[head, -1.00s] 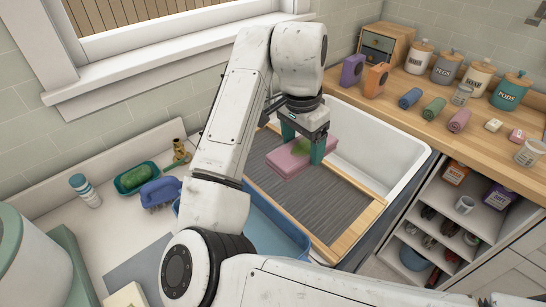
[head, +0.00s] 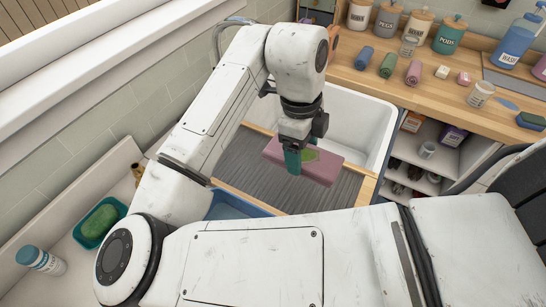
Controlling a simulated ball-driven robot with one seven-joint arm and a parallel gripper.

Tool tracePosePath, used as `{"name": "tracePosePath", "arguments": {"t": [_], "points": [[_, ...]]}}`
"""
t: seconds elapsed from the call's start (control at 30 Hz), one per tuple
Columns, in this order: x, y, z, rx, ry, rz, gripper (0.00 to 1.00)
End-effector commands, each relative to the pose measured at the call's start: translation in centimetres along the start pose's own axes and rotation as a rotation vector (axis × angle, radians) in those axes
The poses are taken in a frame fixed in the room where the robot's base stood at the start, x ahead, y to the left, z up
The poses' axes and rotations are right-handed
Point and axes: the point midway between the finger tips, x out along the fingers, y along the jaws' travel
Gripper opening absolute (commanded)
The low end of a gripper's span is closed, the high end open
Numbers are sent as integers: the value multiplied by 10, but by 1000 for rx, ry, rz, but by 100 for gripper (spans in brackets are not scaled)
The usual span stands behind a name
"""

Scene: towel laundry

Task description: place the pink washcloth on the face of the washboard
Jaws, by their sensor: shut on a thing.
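The pink washcloth (head: 322,167) is a folded flat block with a green patch on its top. My gripper (head: 293,161) is shut on it, with a teal finger across its near side. The cloth is over the washboard (head: 243,166), a grey ribbed panel in a pale wooden frame set across the white sink. I cannot tell whether the cloth touches the ribs or hangs just above them. My arm hides the left part of the washboard.
The white sink basin (head: 362,120) is open behind the washboard. A wooden counter (head: 372,78) at the back holds rolled cloths (head: 388,65), jars and bottles. A blue basin (head: 222,207) shows under my arm. A green sponge in a teal dish (head: 120,207) lies at left.

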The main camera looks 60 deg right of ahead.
Motion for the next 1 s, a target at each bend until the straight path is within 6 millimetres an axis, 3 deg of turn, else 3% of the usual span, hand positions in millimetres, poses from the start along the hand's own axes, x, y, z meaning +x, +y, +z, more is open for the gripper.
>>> {"name": "tracePosePath", "arguments": {"t": [0.1,0.4,0.67,0.83,1.0], "points": [[6,-5,28,-7,1,3,37],[48,-14,69,-3,1,1,37],[61,-17,82,-3,1,1,37],[85,-17,84,-4,2,0,37],[92,-17,85,-2,-1,0,37]]}}
